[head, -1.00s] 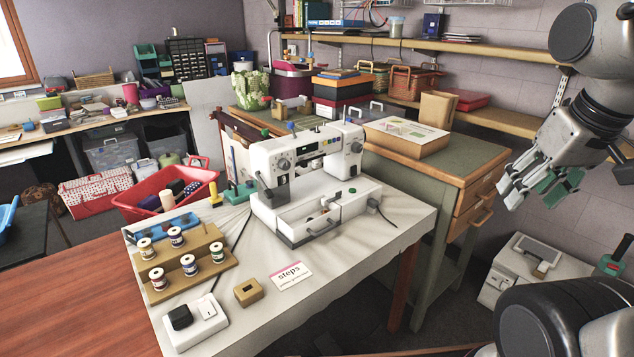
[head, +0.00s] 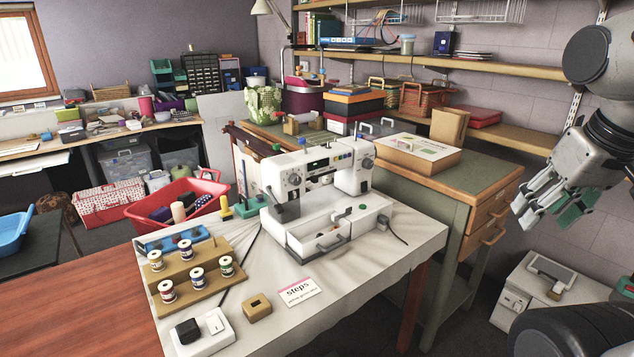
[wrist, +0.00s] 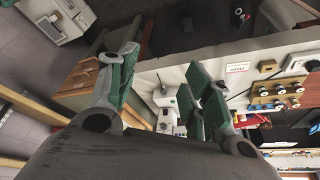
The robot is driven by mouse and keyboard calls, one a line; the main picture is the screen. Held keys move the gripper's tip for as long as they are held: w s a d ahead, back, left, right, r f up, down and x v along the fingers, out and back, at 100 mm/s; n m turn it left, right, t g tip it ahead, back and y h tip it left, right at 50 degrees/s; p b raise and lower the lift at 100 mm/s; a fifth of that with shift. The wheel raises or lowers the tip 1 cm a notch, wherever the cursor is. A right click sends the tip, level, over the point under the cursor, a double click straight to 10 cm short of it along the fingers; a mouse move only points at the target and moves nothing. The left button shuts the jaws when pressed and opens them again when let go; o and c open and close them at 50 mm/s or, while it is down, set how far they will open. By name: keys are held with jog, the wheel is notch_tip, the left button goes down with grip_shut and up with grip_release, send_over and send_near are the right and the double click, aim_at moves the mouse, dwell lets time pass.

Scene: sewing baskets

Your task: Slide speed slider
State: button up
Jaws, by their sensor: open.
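The white sewing machine (head: 346,178) stands upright on the cloth-covered table, with dials and a dark strip on its front. I cannot tell which small part is the speed slider. An open drawer-like tray (head: 318,243) sticks out at its base. The machine also shows small in the wrist view (wrist: 165,118), partly hidden by my fingers. My gripper (head: 562,203) hangs at the right of the head view, well apart from the machine and table. Its green-padded fingers are spread and empty in the wrist view (wrist: 163,84).
A thread rack (head: 196,277) with several spools, a switch box (head: 203,333), a small wooden block (head: 257,307) and a steps card (head: 299,292) lie on the table. A green cabinet (head: 452,225) stands behind it. A white case (head: 550,285) is on the floor below my gripper.

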jog(key=w+n+t, duration=0.1)
jog(key=w, duration=0.4)
jog(key=w+a+n, duration=0.1)
jog(key=w+n, duration=0.1)
jog(key=w, duration=0.3)
jog(key=w+a+n+t, duration=0.1)
jog(key=w+n, duration=0.1)
jog(key=w, duration=0.3)
jog(key=shift+a+f+t, duration=0.15)
jog(key=shift+f+t, duration=0.15)
jog(key=shift+f, duration=0.1)
jog(key=c, duration=0.3)
jog(key=w+a+f+n+t+y, duration=0.1)
jog(key=w+a+f+n+t, duration=0.2)
jog(key=w, duration=0.5)
jog(key=w+a+n+y, duration=0.1)
jog(key=w+a+n, duration=0.3)
jog(key=w, duration=0.3)
jog(key=n+t+y, duration=0.5)
jog(key=n+y, duration=0.4)
jog(key=n, duration=0.4)
send_near(314, 179)
jog(key=w, duration=0.2)
jog(key=x, duration=0.7)
jog(key=shift+w+f, duration=0.25)
jog(key=shift+w, duration=0.05)
grip_shut()
